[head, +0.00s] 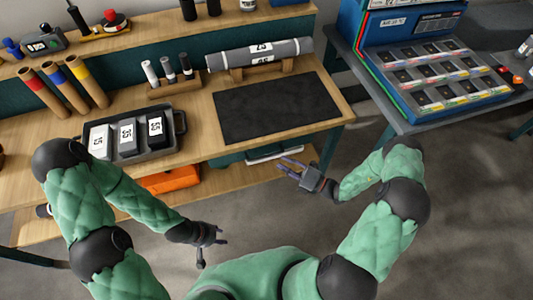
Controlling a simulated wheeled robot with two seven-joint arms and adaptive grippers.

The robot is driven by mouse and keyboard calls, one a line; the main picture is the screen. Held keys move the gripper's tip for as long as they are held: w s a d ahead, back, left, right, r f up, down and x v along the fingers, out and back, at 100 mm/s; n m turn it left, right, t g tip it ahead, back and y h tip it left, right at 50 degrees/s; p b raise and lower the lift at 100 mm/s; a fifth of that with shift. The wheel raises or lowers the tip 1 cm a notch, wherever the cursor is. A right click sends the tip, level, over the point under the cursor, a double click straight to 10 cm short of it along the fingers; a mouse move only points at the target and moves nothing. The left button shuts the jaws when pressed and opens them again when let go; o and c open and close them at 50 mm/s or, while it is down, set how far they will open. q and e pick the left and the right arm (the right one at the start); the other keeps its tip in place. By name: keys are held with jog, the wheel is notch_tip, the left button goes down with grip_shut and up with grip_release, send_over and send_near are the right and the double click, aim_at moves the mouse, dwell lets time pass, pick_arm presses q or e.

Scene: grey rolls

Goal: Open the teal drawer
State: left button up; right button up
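A teal front (226,160) shows in the head view just under the right part of the workbench's front edge. It is mostly hidden by the tabletop, so I cannot tell how far the drawer is open, and no handle is clear. My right gripper (286,167) is at the right end of this front, below the bench edge, its fingers apart and pointing left towards the bench. It looks empty, and I cannot tell whether it touches anything. My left gripper (212,254) is low in front of the bench, fingers spread and empty, apart from the teal front.
The wooden workbench (205,182) holds a dark tray (178,118) with labelled boxes, a black mat (277,107) and a grey roll (260,54). An orange case (172,180) lies on the lower shelf. A grey table with a blue display (430,75) stands right. Floor between is clear.

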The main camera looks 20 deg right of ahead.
aim_at(266, 156)
jog(key=b+x, duration=0.1)
jog(key=x, duration=0.7)
jog(key=shift+f, duration=0.1)
grip_shut()
